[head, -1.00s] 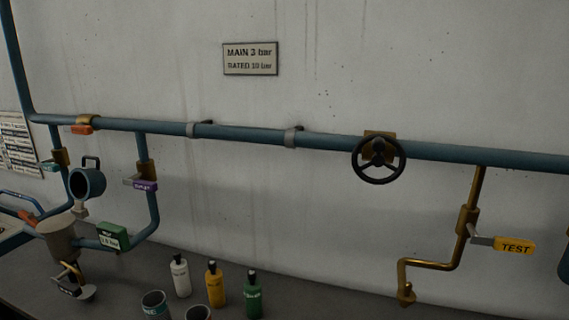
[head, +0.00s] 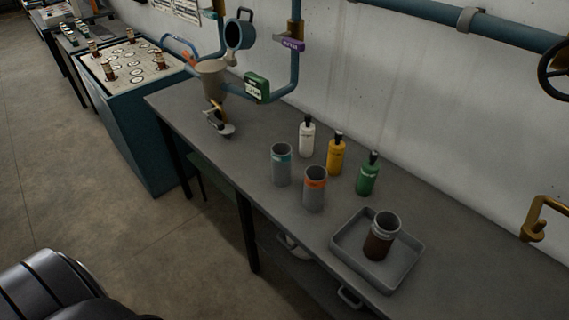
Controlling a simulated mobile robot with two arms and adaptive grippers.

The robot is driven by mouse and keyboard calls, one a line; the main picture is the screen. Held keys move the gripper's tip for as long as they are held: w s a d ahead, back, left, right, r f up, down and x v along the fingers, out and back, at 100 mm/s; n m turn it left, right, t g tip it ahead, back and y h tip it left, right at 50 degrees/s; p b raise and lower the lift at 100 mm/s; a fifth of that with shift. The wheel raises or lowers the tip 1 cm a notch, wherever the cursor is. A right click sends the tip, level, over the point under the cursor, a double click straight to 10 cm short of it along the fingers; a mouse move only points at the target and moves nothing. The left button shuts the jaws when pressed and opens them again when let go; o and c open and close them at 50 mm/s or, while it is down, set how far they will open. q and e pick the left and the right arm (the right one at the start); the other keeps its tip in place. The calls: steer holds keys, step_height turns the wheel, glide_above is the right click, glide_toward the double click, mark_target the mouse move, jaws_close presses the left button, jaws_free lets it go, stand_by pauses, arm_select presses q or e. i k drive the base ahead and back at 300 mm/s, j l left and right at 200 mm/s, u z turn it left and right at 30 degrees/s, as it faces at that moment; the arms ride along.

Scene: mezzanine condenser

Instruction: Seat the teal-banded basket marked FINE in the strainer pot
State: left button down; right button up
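The teal-banded basket (head: 281,165) stands upright on the grey bench, left of an orange-banded basket (head: 314,189). Its marking is too small to read now. The strainer pot (head: 214,78) is a beige funnel-like body on the blue pipework at the bench's left end. Its lid (head: 239,34), a blue cup shape with a handle, is swung up beside the pot, so the pot's top looks open. Its inside cannot be seen. Neither of my grippers shows in the head view.
A grey tray (head: 348,273) holds a brown-stained basket (head: 381,236). White (head: 306,137), yellow (head: 335,155) and green (head: 367,175) bottles stand behind the baskets. A control console (head: 135,110) is left of the bench. The bench between the pot and the baskets is clear.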

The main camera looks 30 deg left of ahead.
mark_target(212, 72)
steer(key=u, duration=1.35)
